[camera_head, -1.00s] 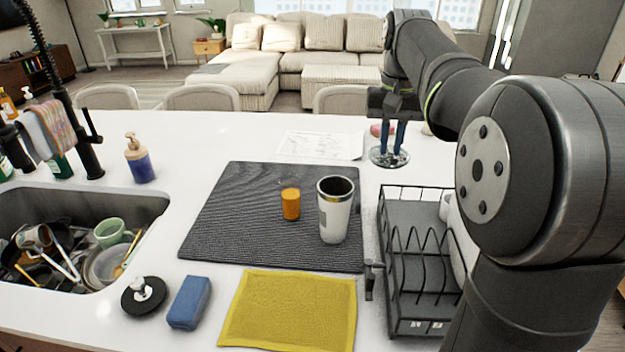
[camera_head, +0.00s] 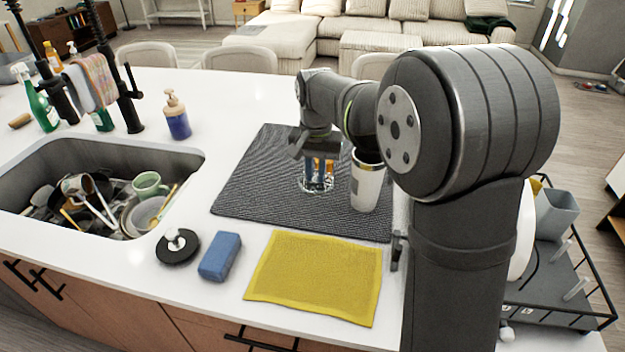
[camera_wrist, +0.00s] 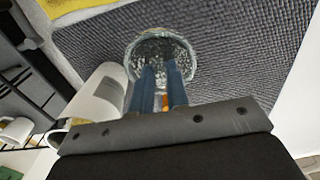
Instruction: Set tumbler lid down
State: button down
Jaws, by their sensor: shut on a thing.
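My gripper (camera_head: 318,178) is shut on the clear, round tumbler lid (camera_head: 304,186), its blue fingers pointing down. The lid is over the dark drying mat (camera_head: 250,180), just left of the white tumbler (camera_head: 367,188), which stands upright and uncovered on the mat. In the wrist view the fingers (camera_wrist: 160,75) meet at the lid (camera_wrist: 180,42), with mat weave around it. I cannot tell whether the lid touches the mat. The tumbler lies beside the fingers in the wrist view (camera_wrist: 98,98).
A yellow cloth (camera_head: 315,278), blue sponge (camera_head: 220,256) and black round stopper (camera_head: 178,248) lie near the front edge. The sink (camera_head: 180,165) full of dishes is at left. A dish rack (camera_head: 560,285) is at right, partly hidden by my arm. The mat's left part is clear.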

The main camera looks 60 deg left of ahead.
aim_at(315, 176)
notch_tip(315, 176, down, 8)
jog(key=shift+f, duration=0.2)
dwell(0.3)
jog(key=shift+f, duration=0.2)
jog(key=c, duration=1.4)
grip_release()
jog(key=shift+r, duration=0.1)
notch_tip(315, 176, up, 12)
jog(key=shift+r, duration=0.15)
